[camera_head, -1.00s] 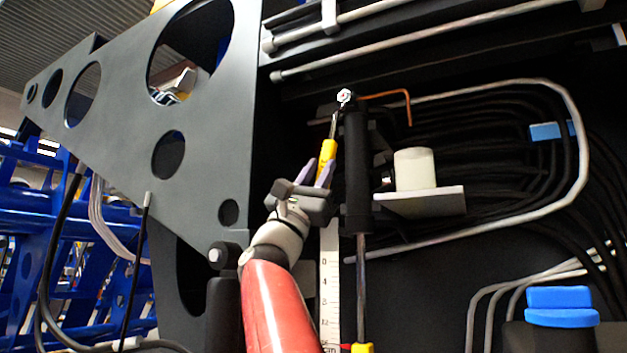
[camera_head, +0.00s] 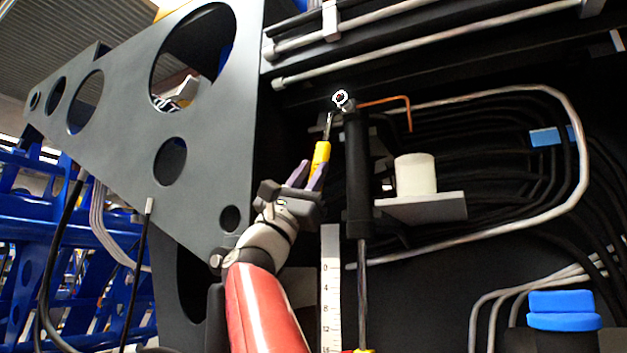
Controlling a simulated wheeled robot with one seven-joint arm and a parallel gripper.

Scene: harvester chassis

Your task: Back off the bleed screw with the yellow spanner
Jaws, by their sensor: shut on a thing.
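The yellow spanner has its yellow grip (camera_head: 321,157) between the fingers of my gripper (camera_head: 309,176), which is shut on it.
A copper-coloured bent pipe (camera_head: 385,101) runs right from the cylinder's top. A white cup-like part (camera_head: 414,174) stands on a grey bracket (camera_head: 425,206) to the right. A grey plate with holes (camera_head: 200,130) fills the left. A ruler (camera_head: 331,290) hangs below my gripper.

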